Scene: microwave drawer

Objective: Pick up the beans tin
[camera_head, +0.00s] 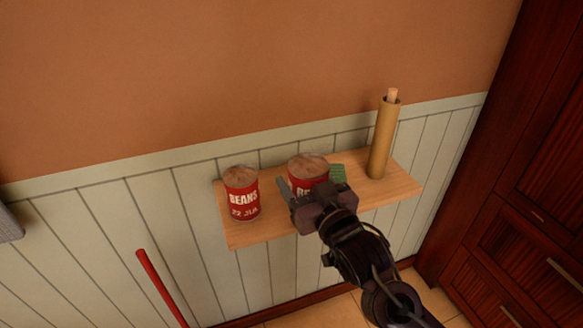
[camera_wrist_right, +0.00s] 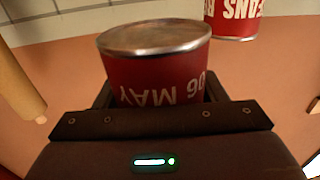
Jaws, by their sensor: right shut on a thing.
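Two red beans tins stand on a wooden wall shelf (camera_head: 239,232) in the head view. The left tin (camera_head: 242,194) reads "BEANS 22 JUL" and stands upright and free near the shelf's left end. The other tin (camera_head: 309,169) is right of it, partly hidden by my right gripper (camera_head: 318,190). In the right wrist view this tin (camera_wrist_right: 155,62) reads "06 MAY" and sits between the fingers of my right gripper (camera_wrist_right: 160,98), which is shut on it. The left tin (camera_wrist_right: 234,16) shows at that view's upper right. I cannot tell whether the held tin touches the shelf. My left gripper is out of view.
A tan roll (camera_head: 382,140) stands upright farther right on the shelf. A panelled wall (camera_head: 150,215) is behind, and a dark wooden cabinet (camera_head: 530,215) stands at the right. A red pole (camera_head: 160,287) is at lower left.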

